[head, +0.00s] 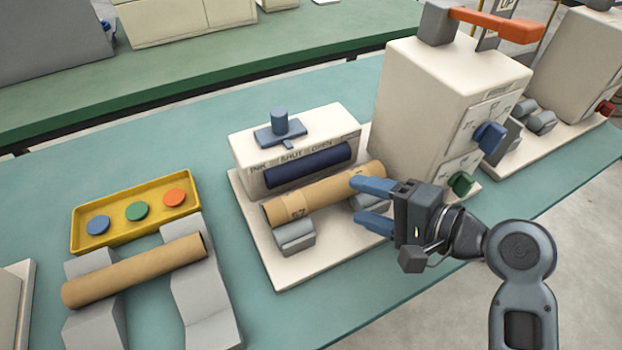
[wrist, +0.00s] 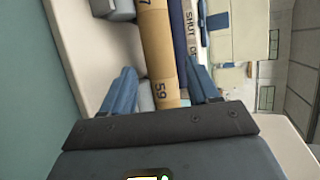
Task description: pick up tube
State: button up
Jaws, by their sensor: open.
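A brown cardboard tube (head: 322,194) lies across grey rests on the cream machine base, in front of the ink box (head: 296,150). A second brown tube (head: 135,270) lies on two grey cradle blocks at the left. My gripper (head: 364,203) is open at the right end of the first tube. In the wrist view my gripper (wrist: 163,92) has its blue fingers on either side of that tube (wrist: 160,50), with clear gaps; printed digits show on it. I cannot tell whether the fingertips touch it. Part of its right end is hidden behind the upper finger in the head view.
A yellow tray (head: 80,243) with blue, green and orange discs sits behind the left cradle. A tall cream machine (head: 420,100) with blue and green knobs stands close behind my gripper. The teal table (head: 330,320) is clear in front of the machine base.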

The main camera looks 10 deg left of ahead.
aim_at(339, 195)
jog(key=shift+x, duration=3.95)
jog(key=shift+s+f, duration=0.15)
jog(key=shift+c, duration=0.4)
jog(key=c, duration=0.6)
jog(key=shift+c, duration=0.2)
